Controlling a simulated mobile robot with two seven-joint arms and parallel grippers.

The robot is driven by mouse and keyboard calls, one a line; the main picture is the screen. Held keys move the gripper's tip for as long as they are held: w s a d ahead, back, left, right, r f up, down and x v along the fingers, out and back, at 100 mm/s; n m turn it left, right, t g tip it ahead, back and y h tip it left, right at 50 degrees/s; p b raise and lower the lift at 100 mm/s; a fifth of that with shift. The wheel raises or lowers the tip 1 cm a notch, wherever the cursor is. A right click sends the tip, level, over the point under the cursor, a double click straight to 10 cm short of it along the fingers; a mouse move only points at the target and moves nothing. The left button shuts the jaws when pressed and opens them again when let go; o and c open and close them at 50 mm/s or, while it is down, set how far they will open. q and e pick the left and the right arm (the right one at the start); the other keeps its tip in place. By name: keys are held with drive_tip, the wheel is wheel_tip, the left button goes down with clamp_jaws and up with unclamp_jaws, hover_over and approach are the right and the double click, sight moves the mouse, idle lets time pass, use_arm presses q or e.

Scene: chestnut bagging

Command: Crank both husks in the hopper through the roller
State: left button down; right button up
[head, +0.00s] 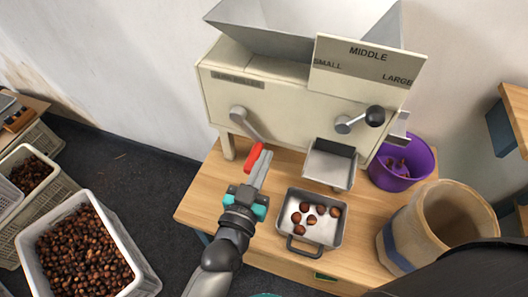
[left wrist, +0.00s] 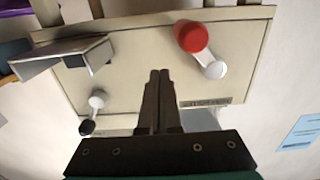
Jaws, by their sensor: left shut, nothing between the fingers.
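The cream roller machine (head: 290,100) stands on a wooden table with a grey hopper (head: 262,38) on top. The hopper's inside is hidden, so no husks show in it. The crank (head: 245,120) on the machine's front left has a red handle (head: 254,156) pointing down and right. My left gripper (head: 264,160) is shut and empty beside the red handle in the head view. In the left wrist view its fingertips (left wrist: 160,75) point at the machine's front, with the red handle (left wrist: 190,37) apart to their right. My right gripper is out of view.
A black-knobbed lever (head: 374,116) sits right of the crank, under a size sign (head: 366,67). A chute (head: 329,165) overhangs a metal tray (head: 293,238) holding several chestnuts. A purple bucket (head: 420,165) and a sack (head: 440,222) stand right. A chestnut crate (head: 137,258) is at left.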

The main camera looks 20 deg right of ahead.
use_arm(q)
drive_tip(key=p+v, duration=0.2)
drive_tip(key=v, duration=0.8)
drive_tip(key=shift+p, duration=0.35)
drive_tip(key=shift+s+a, duration=0.1)
drive_tip(key=s+a+f+g+y+b, duration=0.15)
drive_tip(key=a+f, duration=0.25)
drive_tip(key=f, duration=0.5)
drive_tip(key=a+f+n+g+y+b, duration=0.1)
drive_tip(key=a+f+g+y, duration=0.15)
drive_tip(key=f, duration=0.65)
drive_tip(key=s+a+f+g+y+b, duration=0.1)
drive_tip(key=a+f+g+y, duration=0.1)
drive_tip(key=a+f, duration=0.5)
drive_tip(key=s+a+f+n+g+y+b, duration=0.1)
drive_tip(key=s+a+f, duration=0.4)
drive_tip(key=s+f, duration=0.5)
drive_tip(key=s+a+f+n+g+y+b, duration=0.2)
drive_tip(key=s+f+g, duration=0.4)
drive_tip(key=s+f, duration=0.4)
drive_tip(key=s+a+y, duration=0.1)
drive_tip(key=a, duration=0.1)
drive_tip(key=shift+s+a+n+g+y, duration=0.3)
drive_tip(key=shift+a+n, duration=0.05)
drive_tip(key=shift+n, duration=0.05)
drive_tip(key=shift+w+f, duration=0.1)
drive_tip(key=shift+f, duration=0.05)
